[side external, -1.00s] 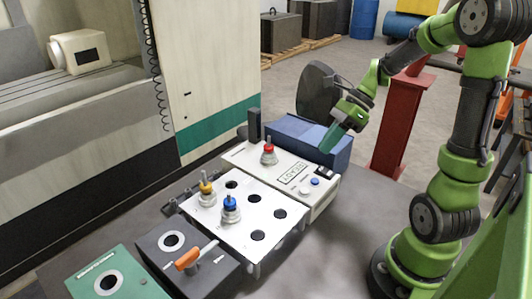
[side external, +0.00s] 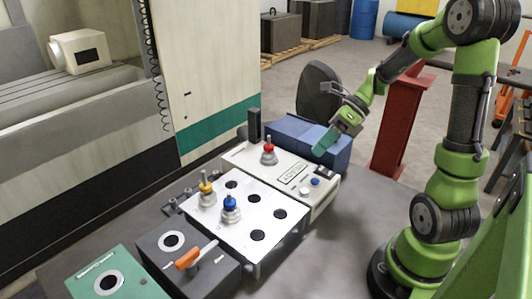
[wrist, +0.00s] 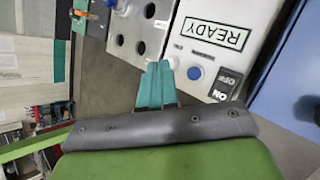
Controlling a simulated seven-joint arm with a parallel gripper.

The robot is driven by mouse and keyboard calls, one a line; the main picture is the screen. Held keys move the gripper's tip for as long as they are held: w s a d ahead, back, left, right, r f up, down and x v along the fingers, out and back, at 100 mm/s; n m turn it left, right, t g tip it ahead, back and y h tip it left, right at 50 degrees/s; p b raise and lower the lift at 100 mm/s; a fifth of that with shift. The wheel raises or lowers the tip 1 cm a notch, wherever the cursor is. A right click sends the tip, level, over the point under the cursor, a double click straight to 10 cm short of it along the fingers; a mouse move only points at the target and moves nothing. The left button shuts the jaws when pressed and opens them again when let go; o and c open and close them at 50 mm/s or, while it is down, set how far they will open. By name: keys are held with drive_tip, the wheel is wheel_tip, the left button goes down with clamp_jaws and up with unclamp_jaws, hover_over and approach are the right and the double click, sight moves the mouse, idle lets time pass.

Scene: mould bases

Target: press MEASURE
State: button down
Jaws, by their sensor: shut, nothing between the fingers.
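A cream measuring box (side external: 325,204) stands at the back of the work area. Its display (wrist: 213,33) reads READY in the wrist view. A blue button (side external: 315,182) and a white button (side external: 305,191) sit side by side on its top. They also show in the wrist view, the blue one (wrist: 194,73) clear and the white one (wrist: 172,62) close beside my fingertips. The small labels by the buttons are too blurred to read surely. My gripper (side external: 322,150) is shut and empty, above the box's back side. Its teal fingertips (wrist: 157,75) point toward the buttons, apart from them.
An ON/OFF switch (wrist: 225,83) is near the buttons. A red-topped holder (side external: 269,152) stands on the box. A white plate with holes (side external: 262,212) holds yellow (side external: 207,194) and blue (side external: 231,211) topped holders. A blue block (side external: 290,132) is behind the box.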

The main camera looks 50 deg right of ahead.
sight(318, 179)
drive_tip(key=shift+f, duration=3)
drive_tip(key=shift+f, duration=0.15)
drive_tip(key=shift+f, duration=0.3)
drive_tip(key=shift+f, duration=0.3)
drive_tip(key=shift+r, duration=0.1)
idle(0.3)
drive_tip(key=shift+r, duration=0.65)
drive_tip(key=shift+r, duration=2.55)
